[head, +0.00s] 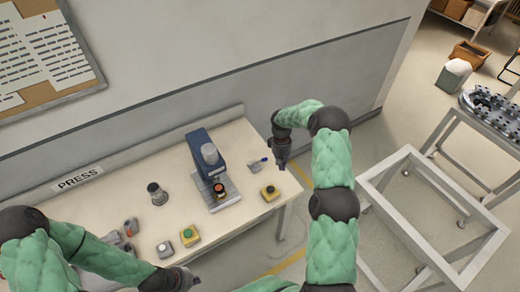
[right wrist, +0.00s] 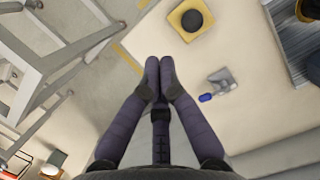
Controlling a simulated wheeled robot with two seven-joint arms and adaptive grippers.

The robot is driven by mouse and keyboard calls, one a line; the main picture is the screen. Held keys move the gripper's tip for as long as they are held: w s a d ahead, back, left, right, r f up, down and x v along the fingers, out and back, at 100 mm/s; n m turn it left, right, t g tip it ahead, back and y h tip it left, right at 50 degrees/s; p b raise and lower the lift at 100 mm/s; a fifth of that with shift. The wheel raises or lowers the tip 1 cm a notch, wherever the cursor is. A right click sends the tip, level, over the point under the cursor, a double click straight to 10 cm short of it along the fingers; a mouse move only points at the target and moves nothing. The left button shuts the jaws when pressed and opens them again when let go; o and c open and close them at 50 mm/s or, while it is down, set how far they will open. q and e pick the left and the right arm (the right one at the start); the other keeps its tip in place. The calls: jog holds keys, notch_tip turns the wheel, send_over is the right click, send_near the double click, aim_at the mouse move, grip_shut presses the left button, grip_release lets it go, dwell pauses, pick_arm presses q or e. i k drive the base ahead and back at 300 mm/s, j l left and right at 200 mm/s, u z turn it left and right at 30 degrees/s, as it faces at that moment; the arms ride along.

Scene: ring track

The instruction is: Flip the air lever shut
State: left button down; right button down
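The air lever (head: 257,165) is a small grey fitting with a blue-tipped handle at the right end of the bench top. In the right wrist view the air lever (right wrist: 220,82) lies right of my fingers, its blue tip pointing down-left. My right gripper (head: 282,167) hangs just right of it in the head view, apart from it. In the right wrist view the right gripper (right wrist: 160,68) has its fingertips together with nothing between them, in line with the bench's end edge. My left gripper (head: 196,280) is low at the bench's front edge; its fingers are too small to read.
A yellow box with a black button (head: 269,192) sits in front of the lever; it also shows in the wrist view (right wrist: 190,20). The blue press (head: 207,160) stands left of the lever. A green-button box (head: 189,235) is nearer the front. A bare metal frame (head: 432,212) stands on the right.

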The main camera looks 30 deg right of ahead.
aim_at(264, 159)
jog(key=i, duration=0.95)
